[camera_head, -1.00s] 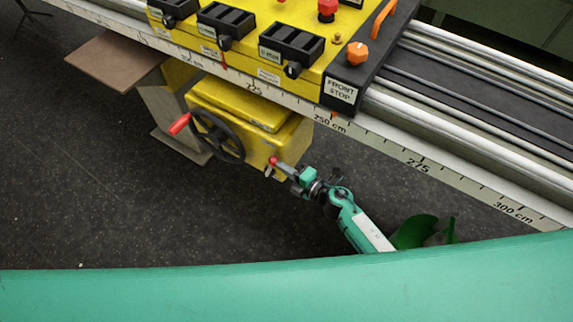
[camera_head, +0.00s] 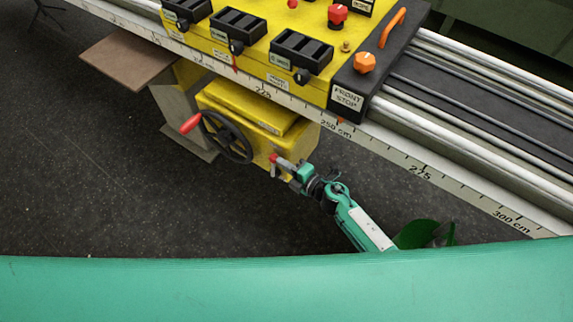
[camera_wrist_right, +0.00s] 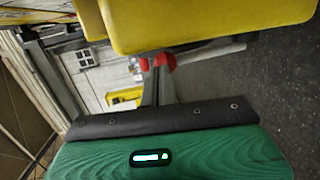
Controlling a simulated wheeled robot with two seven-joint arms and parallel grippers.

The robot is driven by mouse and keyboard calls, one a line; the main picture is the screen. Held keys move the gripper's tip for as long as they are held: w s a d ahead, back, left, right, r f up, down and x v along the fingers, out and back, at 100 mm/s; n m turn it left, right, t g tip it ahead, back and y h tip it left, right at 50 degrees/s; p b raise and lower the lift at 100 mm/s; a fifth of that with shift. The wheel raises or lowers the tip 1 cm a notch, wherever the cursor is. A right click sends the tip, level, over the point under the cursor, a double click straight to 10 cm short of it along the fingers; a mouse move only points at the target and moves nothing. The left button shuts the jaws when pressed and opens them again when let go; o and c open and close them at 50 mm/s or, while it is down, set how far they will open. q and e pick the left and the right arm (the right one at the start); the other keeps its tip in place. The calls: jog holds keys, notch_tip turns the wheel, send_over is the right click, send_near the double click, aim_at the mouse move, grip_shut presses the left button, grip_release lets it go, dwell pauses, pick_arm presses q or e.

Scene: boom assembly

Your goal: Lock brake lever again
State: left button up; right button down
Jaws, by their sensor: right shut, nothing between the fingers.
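The brake lever has a small red knob (camera_head: 273,158) and sits on the right front of the yellow box (camera_head: 263,150). My right gripper (camera_head: 284,166) reaches in from the lower right, with its fingertips close beside the knob. In the right wrist view, the shut fingers (camera_wrist_right: 157,85) overlap the red knob (camera_wrist_right: 169,62), just below the yellow housing (camera_wrist_right: 210,22). They hold nothing. Whether they touch the knob is not clear. The lever's foot is partly hidden. My left gripper is out of view.
A black handwheel (camera_head: 227,137) with a red handle (camera_head: 190,124) is left of the lever. The yellow control panel (camera_head: 262,22) and the rail with a centimetre scale (camera_head: 420,168) run above. Dark open floor (camera_head: 90,190) lies at lower left.

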jog(key=shift+w+a+r, duration=0.2)
jog(key=shift+w+a, duration=0.05)
jog(key=shift+a, duration=0.1)
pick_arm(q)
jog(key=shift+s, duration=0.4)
pick_arm(e)
jog(key=shift+w+a+r, duration=0.2)
jog(key=shift+a, duration=0.05)
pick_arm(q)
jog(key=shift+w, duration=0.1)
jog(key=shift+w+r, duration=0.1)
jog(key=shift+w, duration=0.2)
pick_arm(e)
jog(key=shift+r, duration=0.1)
pick_arm(q)
jog(key=shift+p, duration=0.3)
